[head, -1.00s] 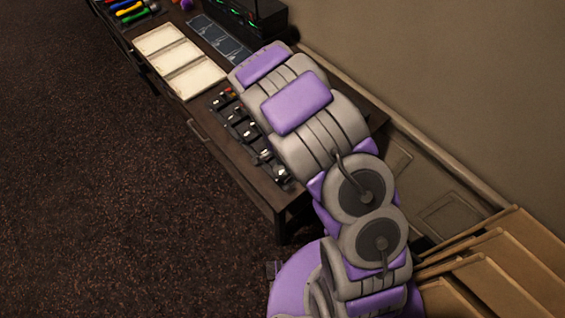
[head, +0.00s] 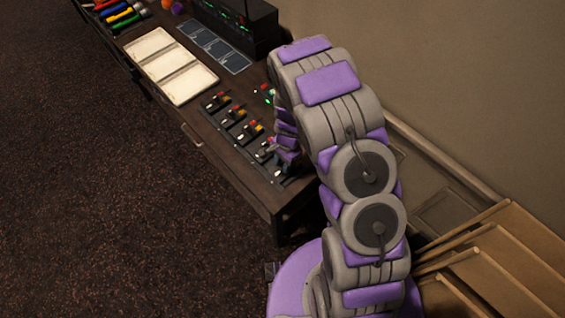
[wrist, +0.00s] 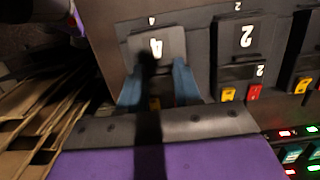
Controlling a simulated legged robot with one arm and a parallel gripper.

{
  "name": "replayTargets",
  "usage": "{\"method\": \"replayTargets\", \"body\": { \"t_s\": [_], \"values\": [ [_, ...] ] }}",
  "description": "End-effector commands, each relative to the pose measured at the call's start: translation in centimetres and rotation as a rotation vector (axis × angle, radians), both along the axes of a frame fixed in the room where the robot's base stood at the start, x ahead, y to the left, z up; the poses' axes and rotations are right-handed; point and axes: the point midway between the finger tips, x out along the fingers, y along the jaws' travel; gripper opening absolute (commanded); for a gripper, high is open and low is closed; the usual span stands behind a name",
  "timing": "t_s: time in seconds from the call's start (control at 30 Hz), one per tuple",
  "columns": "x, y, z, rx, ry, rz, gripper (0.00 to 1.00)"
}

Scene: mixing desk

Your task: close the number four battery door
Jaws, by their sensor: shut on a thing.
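The number four battery door (wrist: 170,42) is a grey plate with a white 4 in the wrist view. My gripper (wrist: 158,76) has its two blue fingers on either side of the plate's lower part, shut on it. A dark strip crosses the plate and the space between the fingers, hiding part of the contact. In the head view my gripper (head: 279,153) is at the near end of the row of small black units on the desk. The door itself is too small to make out there.
A dark unit marked 2 (wrist: 240,40), with yellow and red parts below, is right of the door. On the desk are three cream panels (head: 170,65), a blue-grey panel (head: 215,46) and a black box with green lights (head: 238,22). Wooden boards (head: 495,262) lean at right.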

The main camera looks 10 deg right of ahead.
Motion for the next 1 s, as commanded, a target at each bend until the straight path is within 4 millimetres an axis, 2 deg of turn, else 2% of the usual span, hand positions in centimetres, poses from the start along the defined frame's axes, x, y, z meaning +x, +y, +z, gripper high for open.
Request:
{"method": "replayTargets", "body": {
  "t_s": [0.03,0.07,0.33,0.67,0.87,1.0],
  "values": [
    [0.0,0.0,0.0,0.001,-0.001,0.000,0.03],
    [0.0,0.0,0.0,0.000,0.000,0.000,0.34],
    [0.0,0.0,0.0,-0.001,-0.001,0.000,0.60],
    [0.0,0.0,0.5,0.000,-0.001,0.000,0.60],
    [0.4,-0.5,3.3,-0.002,-0.004,0.001,0.60],
    [0.7,-0.8,6.4,-0.001,-0.006,0.000,0.60]
  ]
}}
